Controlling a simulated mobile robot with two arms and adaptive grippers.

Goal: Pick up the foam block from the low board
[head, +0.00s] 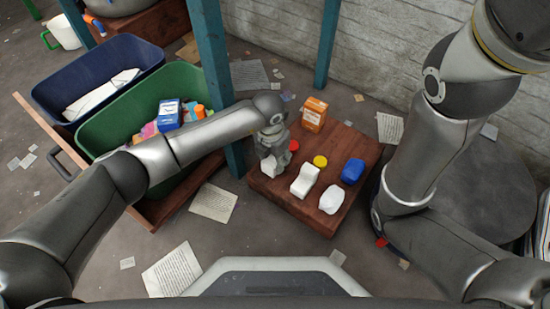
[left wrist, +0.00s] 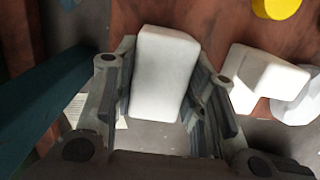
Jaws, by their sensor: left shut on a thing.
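The low board (head: 352,138) is a reddish-brown wooden slab near the floor, right of centre in the head view. My left gripper (head: 269,157) is over its left edge, pointing down. It is shut on the foam block (head: 268,168), a plain white rectangular block. In the left wrist view the foam block (left wrist: 164,75) sits between the two fingers (left wrist: 166,97), with a finger along each side. Whether its underside touches the board cannot be told. My right arm stands at the right of the head view; its gripper is out of frame.
On the board are a white notched piece (head: 305,181), a white rounded lump (head: 331,199), a blue object (head: 352,171), yellow (head: 320,161) and red (head: 293,145) caps and an orange box (head: 314,113). A teal post (head: 215,70) and a green bin (head: 97,133) stand left.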

